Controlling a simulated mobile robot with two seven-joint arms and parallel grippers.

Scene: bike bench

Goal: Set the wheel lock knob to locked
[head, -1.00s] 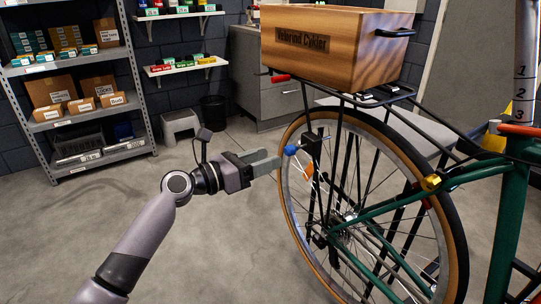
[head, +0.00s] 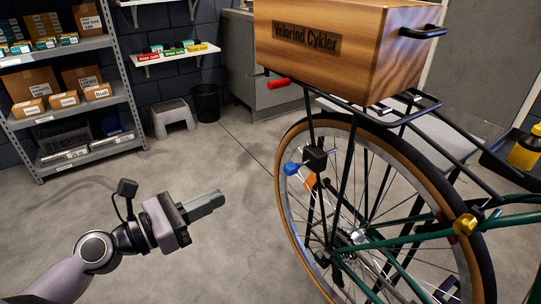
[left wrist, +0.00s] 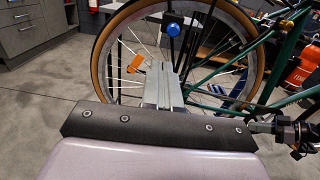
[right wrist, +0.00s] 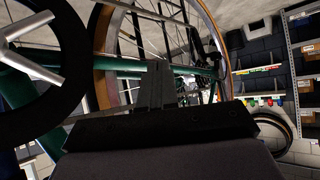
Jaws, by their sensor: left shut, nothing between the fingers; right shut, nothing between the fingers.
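A blue knob (head: 291,169) sticks out to the left of a black block (head: 315,158) on the rack strut beside the rear wheel; it looks like the wheel lock knob. No lock marking is readable. The knob faces the left wrist view as a blue disc (left wrist: 173,30) above the fingertips. My left gripper (head: 220,197) is shut and empty, left of the knob and a little lower, clear of it. It also shows in the left wrist view (left wrist: 172,85). My right gripper (right wrist: 157,80) is shut and empty, with the wheel and green frame behind it; the head view does not show it.
An orange piece (head: 310,181) sits just below the knob. A wooden crate (head: 345,50) rests on the rear rack above. A yellow part (head: 465,224) is on the green frame. Shelving (head: 70,100) and a step stool (head: 173,117) stand behind. Floor left of the wheel is free.

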